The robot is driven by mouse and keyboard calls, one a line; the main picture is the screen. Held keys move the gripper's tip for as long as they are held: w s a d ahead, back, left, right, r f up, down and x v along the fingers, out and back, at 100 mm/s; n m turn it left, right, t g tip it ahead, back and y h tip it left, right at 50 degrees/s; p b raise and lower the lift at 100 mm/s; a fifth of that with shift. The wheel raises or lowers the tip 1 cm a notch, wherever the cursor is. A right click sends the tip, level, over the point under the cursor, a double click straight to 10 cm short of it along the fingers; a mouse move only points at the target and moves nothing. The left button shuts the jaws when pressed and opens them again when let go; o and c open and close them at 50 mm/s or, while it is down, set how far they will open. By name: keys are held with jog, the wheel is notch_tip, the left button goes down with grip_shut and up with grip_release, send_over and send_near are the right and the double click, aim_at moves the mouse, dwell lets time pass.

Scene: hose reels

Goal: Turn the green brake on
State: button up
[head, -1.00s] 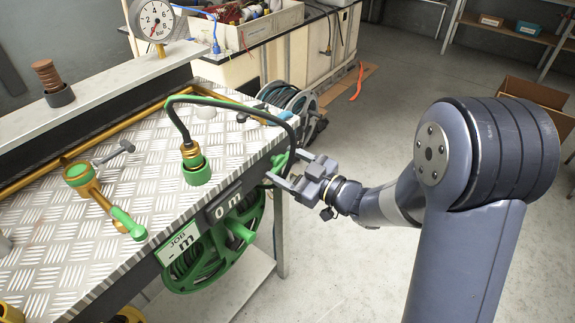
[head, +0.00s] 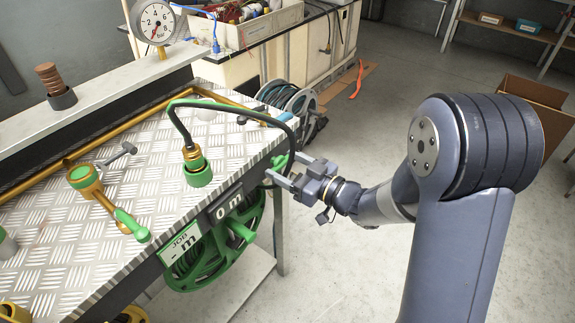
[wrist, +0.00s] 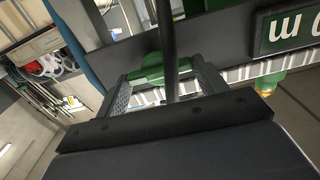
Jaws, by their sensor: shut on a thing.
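A green reel (head: 205,262) with a green crank hangs under the front edge of the metal bench. The green brake (head: 280,161) sits at the bench edge to the right of the reel, partly hidden by my gripper and the black hose. My gripper (head: 284,170) is at the brake, with its two fingers around it. In the wrist view the green brake (wrist: 148,70) shows between the fingers, and my gripper (wrist: 165,85) is shut on it. A dark hose passes in front of the brake there. The brake's exact angle is hard to tell.
The black hose (head: 240,107) arches from a brass and green fitting (head: 195,168) over the bench edge, close to my fingers. A green-handled valve (head: 105,200) and a gauge (head: 155,22) stand farther left. The floor to the right of the bench is open.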

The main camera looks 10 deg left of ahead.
jog(key=o, duration=1)
jog(key=v, duration=1)
jog(key=shift+s+d, duration=0.2)
jog(key=shift+d, duration=0.15)
jog(key=x, duration=1)
jog(key=shift+w+a, duration=0.1)
jog(key=shift+a, duration=0.15)
jog(key=shift+w+a+f, duration=0.1)
jog(key=shift+a, duration=0.1)
jog(key=shift+d+n+b, duration=0.1)
jog(key=shift+n+b, duration=0.35)
jog(key=shift+n, duration=0.25)
